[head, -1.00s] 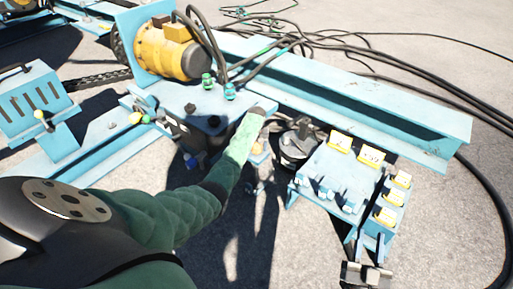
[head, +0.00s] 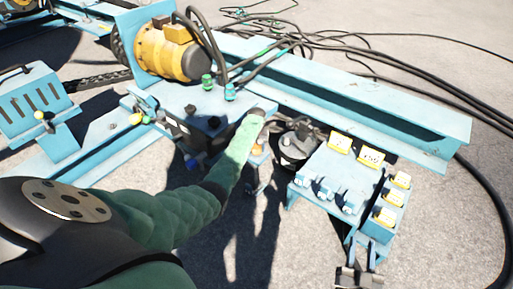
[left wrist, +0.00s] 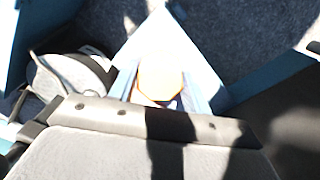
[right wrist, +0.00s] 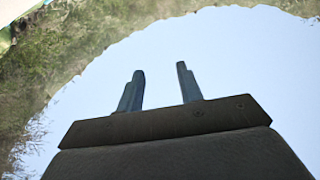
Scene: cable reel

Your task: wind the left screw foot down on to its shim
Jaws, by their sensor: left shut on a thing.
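My left gripper (head: 257,155) reaches down beside the blue frame's near corner, mostly hidden by its own green sleeve. In the left wrist view, its two fingers (left wrist: 160,88) are shut on the orange, rounded top of the left screw foot (left wrist: 160,78).
A blue stand with yellow tags (head: 325,165) is right of the left gripper, with a dark round device (head: 297,145) between. A blue beam (head: 350,90) and black cables lie behind. A yellow motor (head: 170,52) sits on the frame. Bare ground is in front.

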